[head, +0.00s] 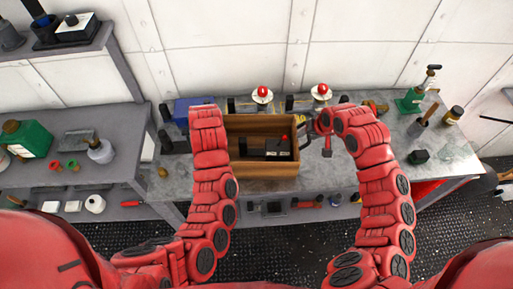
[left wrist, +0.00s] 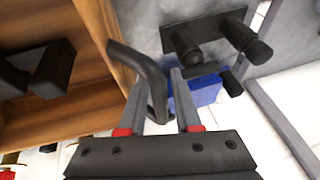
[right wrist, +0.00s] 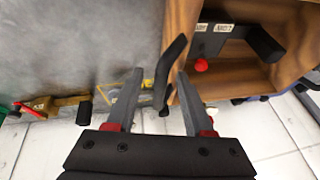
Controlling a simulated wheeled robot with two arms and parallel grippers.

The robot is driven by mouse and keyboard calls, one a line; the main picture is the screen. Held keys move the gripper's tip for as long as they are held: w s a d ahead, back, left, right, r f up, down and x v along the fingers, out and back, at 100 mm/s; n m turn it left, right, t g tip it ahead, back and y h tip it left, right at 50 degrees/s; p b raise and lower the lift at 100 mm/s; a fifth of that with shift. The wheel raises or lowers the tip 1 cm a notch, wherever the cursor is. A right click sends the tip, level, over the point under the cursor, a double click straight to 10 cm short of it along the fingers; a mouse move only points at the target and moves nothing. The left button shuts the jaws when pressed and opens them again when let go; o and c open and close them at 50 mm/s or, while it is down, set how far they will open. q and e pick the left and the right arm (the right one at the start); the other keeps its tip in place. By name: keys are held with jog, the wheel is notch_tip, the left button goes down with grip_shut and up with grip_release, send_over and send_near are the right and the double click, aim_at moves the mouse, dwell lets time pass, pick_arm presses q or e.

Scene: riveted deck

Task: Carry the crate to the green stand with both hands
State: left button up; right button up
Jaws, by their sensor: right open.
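The open wooden crate (head: 262,171) stands on the grey workbench, with black items and a red-topped piece inside. It also shows in the left wrist view (left wrist: 90,25) and the right wrist view (right wrist: 180,25). My left gripper (left wrist: 160,75) is at a black bar handle (left wrist: 135,58) on the crate's side. The handle lies between its fingers, but whether they grip it is unclear. My right gripper (right wrist: 160,72) is open, with the other black handle (right wrist: 172,65) between its spread fingers. No green stand can be made out with certainty.
Two red-topped items (head: 262,95) stand behind the crate, near a blue box (head: 195,106). A green object (head: 410,100) and a brown bottle (head: 452,115) are at the bench's right. A lower shelf (head: 300,212) holds tools. Another bench with a green can (head: 27,138) is at left.

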pick_arm(q)
grip_shut()
pick_arm(e)
jog(key=c, duration=0.6)
grip_shut()
dwell(0.6)
